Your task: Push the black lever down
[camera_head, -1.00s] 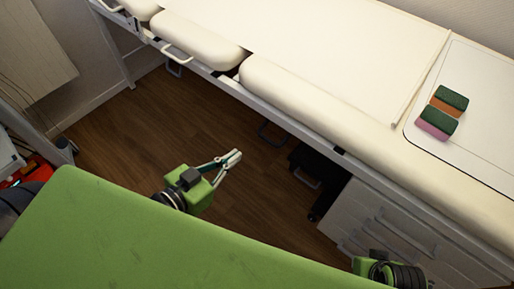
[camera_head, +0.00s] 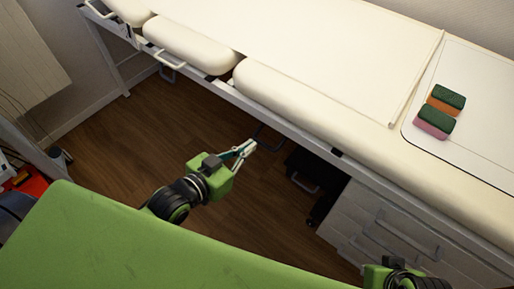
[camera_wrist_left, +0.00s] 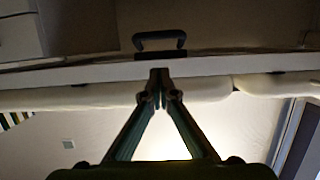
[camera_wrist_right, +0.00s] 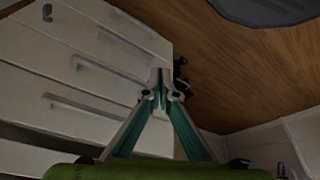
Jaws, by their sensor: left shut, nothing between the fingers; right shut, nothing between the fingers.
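The black lever is a loop-shaped handle under the bed's long side, dark and small beside my left gripper's tips in the head view (camera_head: 272,148). It shows clearly in the left wrist view (camera_wrist_left: 160,35), just beyond the fingertips at the frame rail. My left gripper (camera_head: 248,147) is shut and empty, its tips close to the lever; I cannot tell whether they touch. Its fingers also show closed in the left wrist view (camera_wrist_left: 160,88). My right gripper shows shut and empty in the right wrist view (camera_wrist_right: 161,86), facing the drawers; its fingers are outside the head view.
The cream padded bed (camera_head: 310,105) runs diagonally across the head view. Drawers (camera_head: 385,225) stand under its right part, with a dark object (camera_head: 315,172) beside them. Several green, orange and pink blocks (camera_head: 440,108) lie on top. Wooden floor (camera_head: 130,140) is open at the left.

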